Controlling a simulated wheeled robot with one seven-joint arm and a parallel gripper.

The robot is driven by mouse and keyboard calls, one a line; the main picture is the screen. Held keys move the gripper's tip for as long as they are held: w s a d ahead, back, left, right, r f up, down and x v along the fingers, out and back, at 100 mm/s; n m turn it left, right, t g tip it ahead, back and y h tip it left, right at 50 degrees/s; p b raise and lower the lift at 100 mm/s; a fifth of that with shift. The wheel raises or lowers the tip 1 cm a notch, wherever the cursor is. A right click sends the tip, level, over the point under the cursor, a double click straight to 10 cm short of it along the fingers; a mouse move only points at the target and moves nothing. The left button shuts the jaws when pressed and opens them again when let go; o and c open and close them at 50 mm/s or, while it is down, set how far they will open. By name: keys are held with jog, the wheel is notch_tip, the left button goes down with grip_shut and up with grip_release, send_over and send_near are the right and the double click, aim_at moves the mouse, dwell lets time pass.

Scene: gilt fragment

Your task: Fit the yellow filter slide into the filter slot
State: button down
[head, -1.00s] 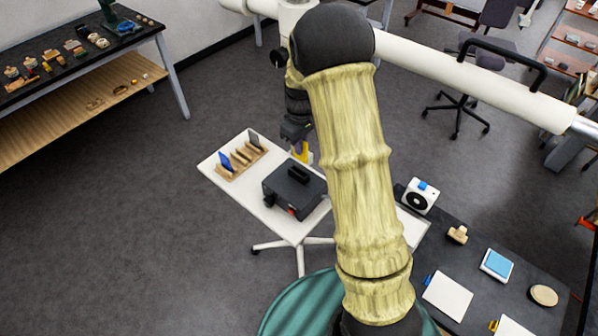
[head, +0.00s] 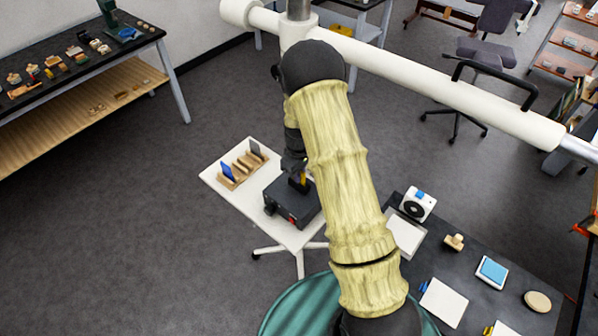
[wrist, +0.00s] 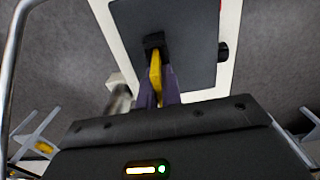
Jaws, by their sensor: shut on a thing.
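My gripper (wrist: 158,98) has purple fingers shut on the yellow filter slide (wrist: 155,72), which shows as a narrow yellow strip between them. The slide also shows as a small yellow patch in the head view (head: 304,178). The dark box (head: 288,203) stands on the white table, with my gripper over its top. In the wrist view the slide's far end is at a raised black block (wrist: 153,41) on the box. I cannot tell whether it touches the block or is above it. The slot opening is not clearly visible.
A wooden rack (head: 238,172) with a blue slide (head: 227,172) and a grey slide (head: 255,148) stands left of the box on the white table (head: 225,150). A dark workbench (head: 465,265) with several items is at the right. A knob (wrist: 223,52) sticks out from the box.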

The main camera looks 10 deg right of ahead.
jog(key=shift+f, duration=0.15)
jog(key=shift+f, duration=0.2)
jog(key=c, duration=1.6)
grip_release()
notch_tip(320, 180, up, 12)
jog(key=b, duration=0.5)
jog(key=shift+r, duration=0.25)
